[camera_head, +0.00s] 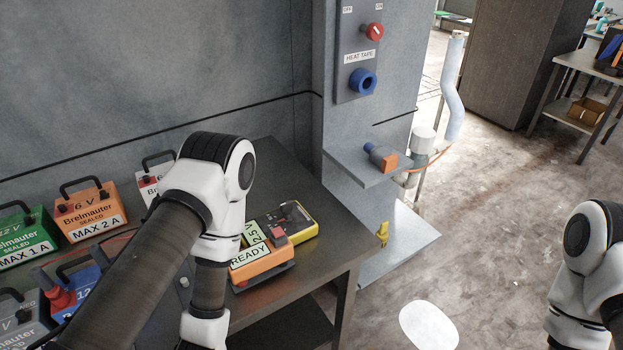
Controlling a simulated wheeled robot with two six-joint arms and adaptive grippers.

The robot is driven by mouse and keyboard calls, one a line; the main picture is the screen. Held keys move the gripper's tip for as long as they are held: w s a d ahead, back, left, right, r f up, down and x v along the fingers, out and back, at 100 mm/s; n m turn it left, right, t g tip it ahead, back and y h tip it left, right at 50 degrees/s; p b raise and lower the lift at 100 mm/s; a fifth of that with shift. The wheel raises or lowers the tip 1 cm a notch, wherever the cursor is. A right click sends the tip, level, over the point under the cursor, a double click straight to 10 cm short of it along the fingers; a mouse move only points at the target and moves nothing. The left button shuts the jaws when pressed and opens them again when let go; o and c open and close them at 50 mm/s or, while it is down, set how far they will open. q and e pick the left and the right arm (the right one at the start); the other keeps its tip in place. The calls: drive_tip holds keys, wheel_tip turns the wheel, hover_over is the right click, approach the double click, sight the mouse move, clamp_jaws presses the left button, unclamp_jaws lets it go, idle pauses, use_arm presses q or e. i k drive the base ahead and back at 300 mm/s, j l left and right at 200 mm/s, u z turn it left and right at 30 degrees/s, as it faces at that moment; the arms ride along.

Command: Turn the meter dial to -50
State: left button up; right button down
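A small yellow device with a dark face (291,219), which looks like the meter, lies near the right end of the dark table. Its dial and any markings are too small to read. My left arm reaches in from the left across the table and hides part of what lies beneath it. Its wrist points down past the bottom edge, and its gripper is out of the picture. My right arm shows at the lower right edge, over the floor, with its gripper also out of the picture.
An orange box labelled READY (262,265) sits beside the yellow device. Orange (88,210), green (24,236) and blue (78,291) battery boxes stand at left. A wall panel (358,50) carries red and blue knobs. A shelf (360,162) holds a blue-and-orange tool (380,157).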

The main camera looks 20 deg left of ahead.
sight(286, 208)
drive_tip(key=k+l, duration=0.15)
drive_tip(key=l, duration=0.25)
drive_tip(key=k+l, duration=0.15)
drive_tip(key=l, duration=0.25)
drive_tip(key=k+l, duration=0.15)
drive_tip(key=l, duration=0.2)
